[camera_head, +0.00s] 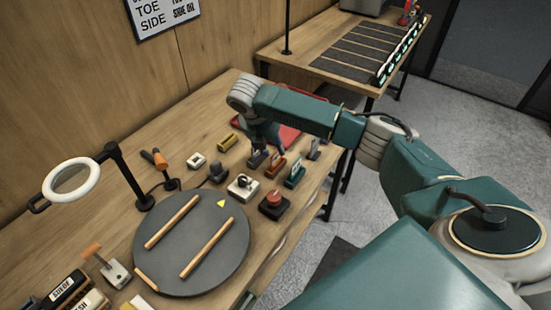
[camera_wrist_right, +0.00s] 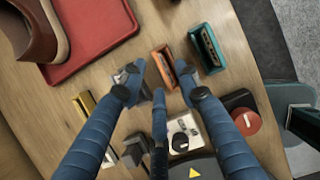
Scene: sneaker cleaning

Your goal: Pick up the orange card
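The orange card (camera_head: 275,167) stands among small items on the wooden bench in the head view. In the right wrist view it shows as a narrow orange piece with a darker middle (camera_wrist_right: 163,69), near the top centre. My right gripper (camera_head: 266,150) hangs fingers-down close to it in the head view. In the right wrist view the blue fingers of this gripper (camera_wrist_right: 162,88) are spread apart, with the card seen between and just beyond their tips. No contact shows, and the exact height gap cannot be told. My left gripper is not in view.
A teal-edged item (camera_wrist_right: 207,48) stands close right of the card. A red tray (camera_wrist_right: 118,20) with a brown shoe (camera_wrist_right: 37,28) lies beyond. A white block (camera_wrist_right: 183,133), a red-topped item (camera_wrist_right: 246,121) and a yellow item (camera_wrist_right: 84,104) are nearby. A round grey mat (camera_head: 191,244) is nearer.

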